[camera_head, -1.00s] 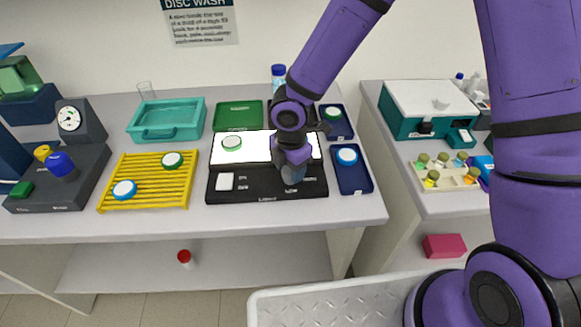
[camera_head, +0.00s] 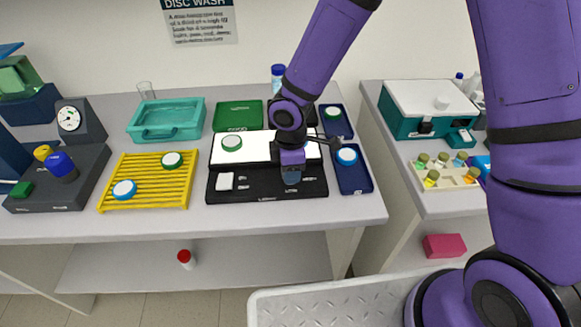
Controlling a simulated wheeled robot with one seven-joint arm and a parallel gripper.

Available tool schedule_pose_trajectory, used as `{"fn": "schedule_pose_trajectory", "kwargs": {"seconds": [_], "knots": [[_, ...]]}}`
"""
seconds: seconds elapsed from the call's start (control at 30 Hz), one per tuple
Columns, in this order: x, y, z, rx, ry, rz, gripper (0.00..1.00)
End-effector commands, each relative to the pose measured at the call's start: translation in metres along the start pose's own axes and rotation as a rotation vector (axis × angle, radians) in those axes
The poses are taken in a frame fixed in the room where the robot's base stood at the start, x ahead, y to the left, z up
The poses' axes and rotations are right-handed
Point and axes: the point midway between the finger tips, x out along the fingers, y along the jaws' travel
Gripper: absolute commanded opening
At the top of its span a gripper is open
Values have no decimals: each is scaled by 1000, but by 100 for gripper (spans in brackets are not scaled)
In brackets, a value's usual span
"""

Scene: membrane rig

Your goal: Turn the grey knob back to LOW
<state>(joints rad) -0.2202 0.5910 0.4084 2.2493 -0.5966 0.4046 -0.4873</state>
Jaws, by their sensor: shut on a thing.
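My gripper (camera_head: 291,178) points down over the right part of the black control panel (camera_head: 257,190) at the front of the white light plate (camera_head: 256,152). It is shut on the grey knob, which is mostly hidden by the gripper and wrist. The small labels around the knob are too blurred to read, so I cannot tell which mark it points to.
A green-rimmed disc (camera_head: 232,142) lies on the light plate. A yellow rack (camera_head: 150,190) with two discs stands left. Blue trays (camera_head: 353,179) with discs stand close on the right. Teal (camera_head: 166,119) and green (camera_head: 238,115) trays are behind.

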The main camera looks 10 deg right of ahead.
Motion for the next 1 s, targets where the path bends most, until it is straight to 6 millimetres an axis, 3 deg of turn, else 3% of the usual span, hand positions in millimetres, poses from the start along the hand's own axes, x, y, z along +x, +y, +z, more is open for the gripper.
{"fn": "schedule_pose_trajectory", "kwargs": {"seconds": [0.6, 1.0], "knots": [[0, 0, -1, 579, 0, 2, 22], [0, 0, -1, 871, 1, 2, 22]]}}
